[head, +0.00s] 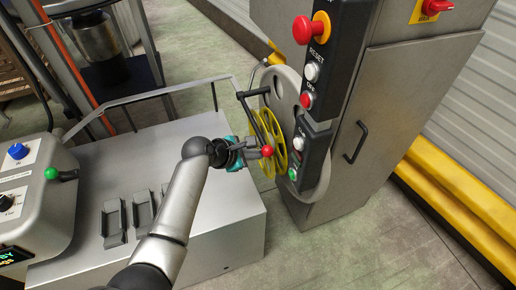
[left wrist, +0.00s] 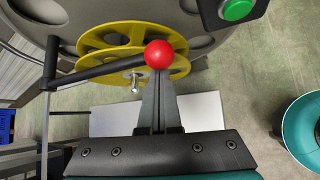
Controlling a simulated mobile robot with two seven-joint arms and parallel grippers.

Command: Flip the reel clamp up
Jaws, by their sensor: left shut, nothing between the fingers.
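The reel clamp is a black lever (left wrist: 100,73) with a red ball knob (left wrist: 159,54) at its end. It lies across the front of the yellow reel (left wrist: 105,40) in the left wrist view. In the head view the red knob (head: 267,151) is in front of the yellow reel (head: 280,146). My left gripper (head: 257,152) is shut and empty, its fingers close together (left wrist: 158,85). Its fingertips are right at the knob and overlap it in view; whether they touch I cannot tell. My right gripper does not show.
A grey cabinet (head: 390,110) with a button panel (head: 318,70) stands right of the reel. A grey machine table (head: 200,225) with a metal rail (head: 150,95) is under my left arm. A teal round thing (left wrist: 304,130) shows at the right of the wrist view.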

